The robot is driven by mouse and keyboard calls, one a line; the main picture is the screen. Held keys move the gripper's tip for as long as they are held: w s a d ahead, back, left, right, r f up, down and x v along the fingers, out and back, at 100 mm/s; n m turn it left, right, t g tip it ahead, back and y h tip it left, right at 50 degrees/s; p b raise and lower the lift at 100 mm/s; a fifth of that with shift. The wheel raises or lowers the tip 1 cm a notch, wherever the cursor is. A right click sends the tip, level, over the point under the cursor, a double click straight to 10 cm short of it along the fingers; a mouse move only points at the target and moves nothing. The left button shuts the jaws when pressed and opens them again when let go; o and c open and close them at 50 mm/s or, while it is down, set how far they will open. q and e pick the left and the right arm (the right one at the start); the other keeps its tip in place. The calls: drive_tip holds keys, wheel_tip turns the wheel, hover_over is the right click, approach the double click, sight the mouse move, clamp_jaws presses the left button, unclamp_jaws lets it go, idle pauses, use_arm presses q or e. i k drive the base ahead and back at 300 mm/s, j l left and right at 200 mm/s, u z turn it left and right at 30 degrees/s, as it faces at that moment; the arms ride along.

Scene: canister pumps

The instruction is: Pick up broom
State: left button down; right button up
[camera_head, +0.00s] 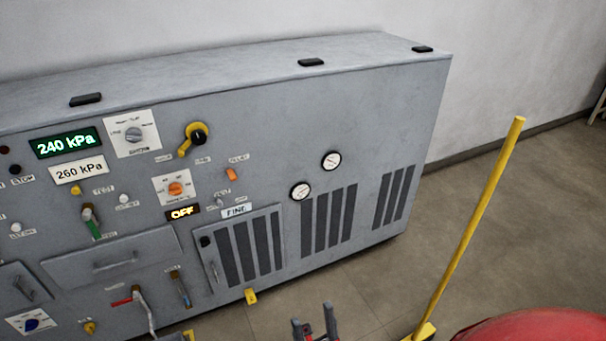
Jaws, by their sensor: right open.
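The broom (468,232) has a long yellow handle. It stands tilted on the right side of the view, its top leaning right. Part of its yellow head (425,331) shows at the bottom edge; the rest is cut off. My right gripper (313,316) shows at the bottom middle, with two dark fingers apart and nothing between them. It is to the left of the broom and apart from it. My left gripper is not in view.
A grey control cabinet (370,115) with displays, knobs, levers and vents fills the left and middle. A red rounded thing (535,326) is at the lower right, close to the broom. Bare floor (545,210) lies behind and right of the broom, up to a white wall.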

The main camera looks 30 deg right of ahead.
sight(423, 332)
drive_tip(key=z, duration=1.9)
drive_tip(key=i+j, duration=0.85)
